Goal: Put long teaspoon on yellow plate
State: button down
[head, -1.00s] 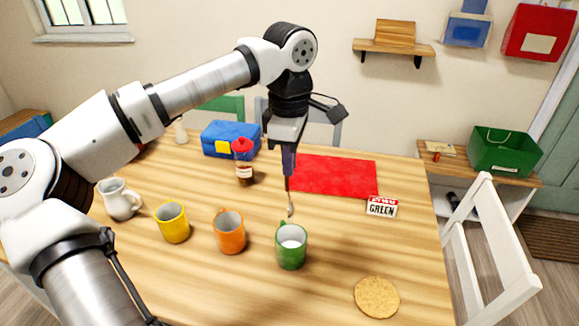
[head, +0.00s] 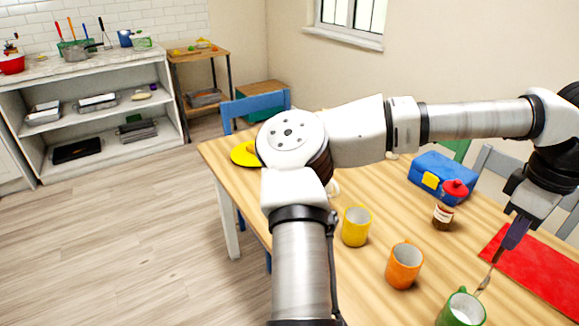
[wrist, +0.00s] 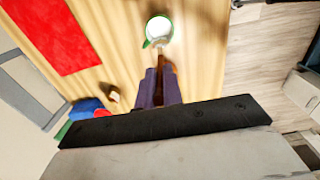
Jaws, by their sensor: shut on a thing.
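My gripper (head: 513,240) points down at the right of the head view, shut on the long teaspoon (head: 486,281). The spoon hangs bowl-down by the green mug (head: 462,310); whether it touches the mug is unclear. In the wrist view the gripper's purple fingers (wrist: 158,88) hold the spoon (wrist: 160,60), which points toward the green mug (wrist: 148,43). The yellow plate (head: 238,154) lies at the table's far left corner. My arm hides part of it, and a yellowish thing seems to be on it.
A red mat (head: 535,272) lies at the right. Open floor (head: 130,240) is at the left.

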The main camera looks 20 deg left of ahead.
aim_at(248, 154)
jog(key=i+j, duration=0.2)
jog(key=j, duration=0.25)
jog(key=i+j+z, duration=0.15)
jog(key=j, duration=0.35)
jog(key=i+j, duration=0.25)
jog(key=j, duration=0.2)
jog(key=i+j+z, duration=0.1)
jog(key=j, duration=0.4)
jog(key=i+j+z, duration=0.1)
jog(key=j, duration=0.4)
jog(key=i+j, duration=0.25)
jog(key=j, duration=0.25)
jog(key=i+j+z, duration=0.1)
jog(key=j, duration=0.4)
jog(key=i+j+z, duration=0.1)
jog(key=j, duration=0.45)
jog(key=i, duration=0.1)
